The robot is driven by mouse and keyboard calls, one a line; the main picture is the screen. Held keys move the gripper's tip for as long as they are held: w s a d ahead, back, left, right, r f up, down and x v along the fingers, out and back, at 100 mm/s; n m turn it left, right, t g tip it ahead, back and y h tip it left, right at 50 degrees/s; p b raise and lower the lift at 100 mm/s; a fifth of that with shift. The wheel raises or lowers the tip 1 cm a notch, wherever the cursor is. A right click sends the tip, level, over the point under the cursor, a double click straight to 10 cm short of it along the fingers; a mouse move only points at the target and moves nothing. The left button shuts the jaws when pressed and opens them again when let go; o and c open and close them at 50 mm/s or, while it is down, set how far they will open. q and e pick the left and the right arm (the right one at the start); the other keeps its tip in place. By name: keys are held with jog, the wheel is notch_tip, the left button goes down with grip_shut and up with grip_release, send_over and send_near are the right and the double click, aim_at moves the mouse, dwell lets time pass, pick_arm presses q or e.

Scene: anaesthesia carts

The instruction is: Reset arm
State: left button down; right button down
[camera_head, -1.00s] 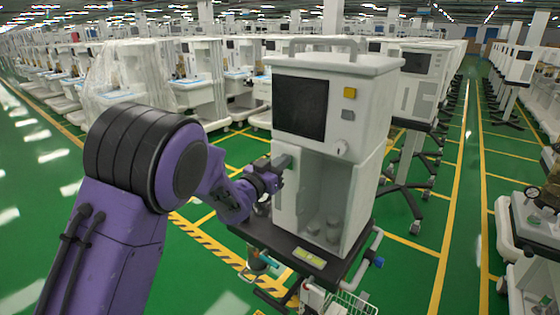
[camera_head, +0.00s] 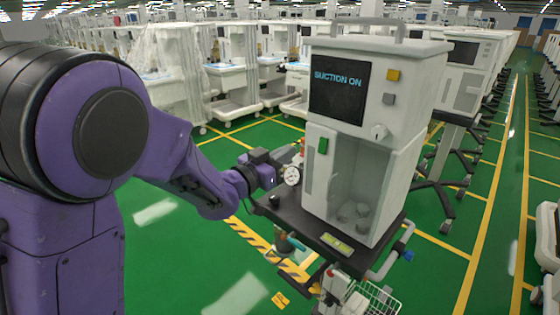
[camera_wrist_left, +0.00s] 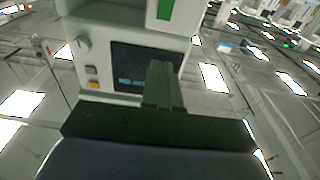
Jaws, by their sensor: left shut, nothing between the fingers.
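My left gripper (camera_head: 296,160) is at the left side of the white anaesthesia cart (camera_head: 408,150), beside a round gauge (camera_head: 292,176). Its fingers are shut with nothing held, and they look apart from the cart's front. The cart's dark screen (camera_head: 340,89) reads "SUCTION ON". A green switch (camera_head: 323,146) shows on the cart's front below the screen. In the left wrist view the shut fingers (camera_wrist_left: 162,84) overlap the screen (camera_wrist_left: 130,66), and the green switch (camera_wrist_left: 165,10) is at the top edge. My right gripper is not in view.
A black shelf (camera_head: 290,214) juts out under the cart, with a wire basket (camera_head: 376,299) below it. Rows of similar carts stand behind and to the right. Green floor with yellow lines (camera_head: 478,262) is open at the front right.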

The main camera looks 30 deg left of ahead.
pick_arm(q)
jog(key=shift+s+a+r, duration=0.15)
jog(key=shift+s+a, duration=0.1)
jog(key=shift+s, duration=0.45)
